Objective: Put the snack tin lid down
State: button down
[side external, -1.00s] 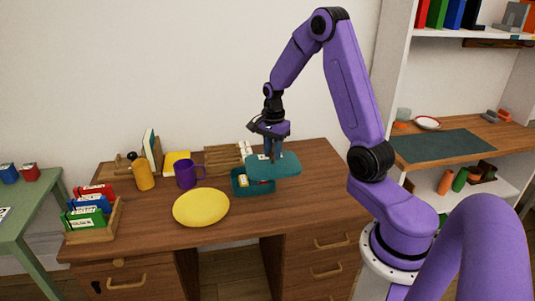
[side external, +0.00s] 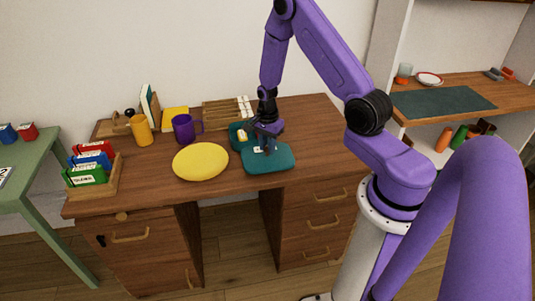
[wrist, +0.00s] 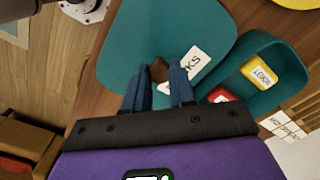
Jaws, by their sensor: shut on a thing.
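The teal snack tin lid (side external: 280,162) is level, close over or on the desk, in front of the snack tin. I cannot tell whether it touches the wood. My gripper (side external: 267,148) points down at the lid's middle. In the wrist view, my gripper (wrist: 160,82) is shut on the lid's small brown knob, beside a white label on the lid (wrist: 170,25). The open teal snack tin (side external: 235,136) stands just behind the lid. In the wrist view, the tin (wrist: 285,42) holds a yellow packet (wrist: 260,72) and a red one (wrist: 222,95).
A yellow plate (side external: 200,162) lies left of the lid. A purple mug (side external: 184,129) and an orange-yellow cup (side external: 142,130) stand behind it. A wooden rack (side external: 225,114) is behind the tin. The desk (side external: 310,130) is clear to the lid's right.

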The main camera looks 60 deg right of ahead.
jog(key=shift+f, duration=1.8)
jog(key=shift+f, duration=0.15)
jog(key=c, duration=0.9)
grip_release()
jog(key=shift+c, duration=0.2)
